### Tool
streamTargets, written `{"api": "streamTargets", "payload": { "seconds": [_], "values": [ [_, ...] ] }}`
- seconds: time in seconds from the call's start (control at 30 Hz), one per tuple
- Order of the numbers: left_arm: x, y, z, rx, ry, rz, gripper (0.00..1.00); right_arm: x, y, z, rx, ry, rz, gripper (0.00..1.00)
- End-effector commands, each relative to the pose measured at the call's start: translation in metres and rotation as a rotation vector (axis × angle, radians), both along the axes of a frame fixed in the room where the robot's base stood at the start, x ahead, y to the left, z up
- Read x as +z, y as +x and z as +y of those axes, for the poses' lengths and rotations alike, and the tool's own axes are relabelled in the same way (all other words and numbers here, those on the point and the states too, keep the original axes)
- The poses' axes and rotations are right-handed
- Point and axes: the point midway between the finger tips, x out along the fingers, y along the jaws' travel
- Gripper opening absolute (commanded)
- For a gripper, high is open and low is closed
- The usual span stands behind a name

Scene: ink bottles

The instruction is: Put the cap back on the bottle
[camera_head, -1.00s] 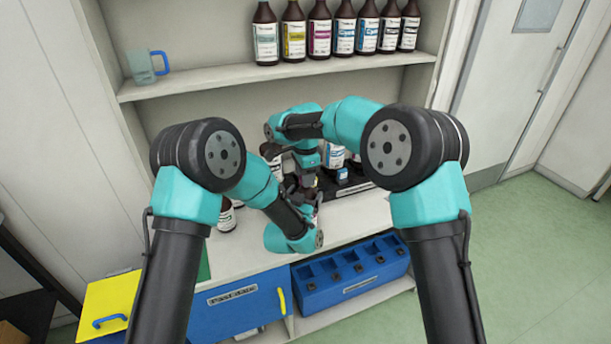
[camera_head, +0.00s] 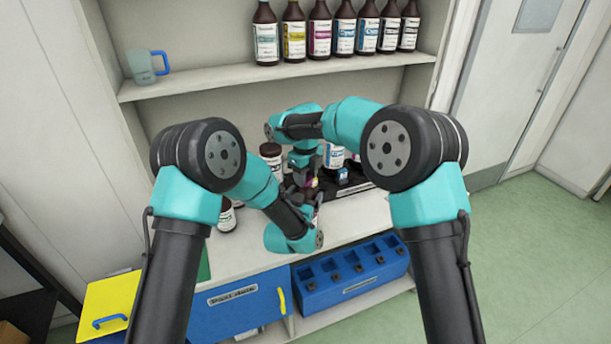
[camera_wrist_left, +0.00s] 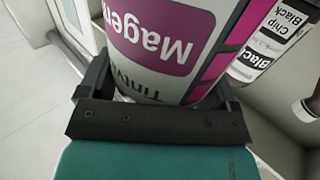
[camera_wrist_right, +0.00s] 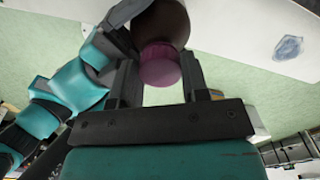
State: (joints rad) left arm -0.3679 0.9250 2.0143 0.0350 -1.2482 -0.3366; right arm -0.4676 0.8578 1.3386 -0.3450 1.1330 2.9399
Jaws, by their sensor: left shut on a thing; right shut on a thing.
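My left gripper (camera_wrist_left: 160,100) is shut around the body of a dark bottle with a magenta and white label (camera_wrist_left: 165,45), which fills the left wrist view. My right gripper (camera_wrist_right: 160,75) is shut on a magenta cap (camera_wrist_right: 160,65), which sits between its fingertips. In the right wrist view the dark brown bottle (camera_wrist_right: 160,22) is right behind the cap, and they overlap; I cannot tell whether the cap is seated on the neck. In the head view both grippers meet above the counter, and a small magenta spot (camera_head: 314,183) shows between them. The arms hide most of the bottle there.
A capped brown bottle (camera_head: 271,155) stands behind the grippers, and another bottle (camera_head: 227,215) stands left on the counter (camera_head: 240,250). A black rack (camera_head: 357,187) holds bottles at right. Several bottles line the upper shelf (camera_head: 200,82). A blue compartment box (camera_head: 352,285) sits below.

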Motion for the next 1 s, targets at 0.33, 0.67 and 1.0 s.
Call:
{"api": "streamTargets", "payload": {
  "seconds": [0.33,0.67,1.0],
  "values": [
    [0.0,0.0,0.0,0.0,0.0,0.001,0.18,0.001,0.0,0.0,0.003,0.0,-0.001,0.56],
    [0.0,0.0,0.0,0.0,0.0,0.001,0.18,0.0,0.0,0.0,0.003,0.0,0.0,0.67],
    [0.0,0.0,0.0,0.0,0.0,0.001,0.18,0.029,0.0,0.001,0.003,0.002,-0.003,0.67]
  ]
}}
